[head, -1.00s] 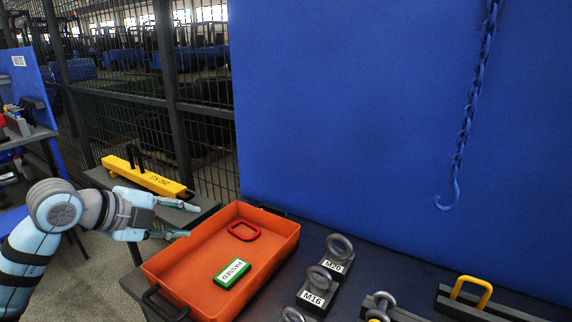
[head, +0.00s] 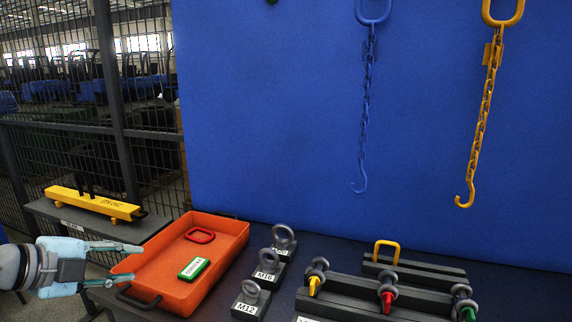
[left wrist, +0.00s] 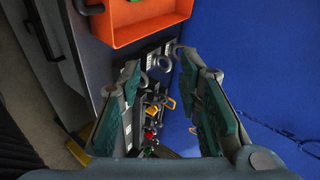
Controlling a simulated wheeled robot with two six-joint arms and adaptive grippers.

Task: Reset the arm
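My left gripper (head: 137,263) is at the lower left of the head view. Its two fingers are apart and point right, with nothing between them. The fingertips are by the left side of an orange tray (head: 146,255); whether they touch it I cannot tell. In the left wrist view the gripper (left wrist: 157,57) also shows open and empty, with the tray (left wrist: 118,27) at the top. My right gripper is not in view.
The tray holds a red ring (head: 200,236) and a green "PASSED" block (head: 194,268). Labelled eyebolt blocks and dark racks (head: 345,295) stand to its right. A blue chain (head: 367,110) and yellow chain (head: 484,120) hang at the blue panel. A yellow beam (head: 92,203) lies behind my gripper.

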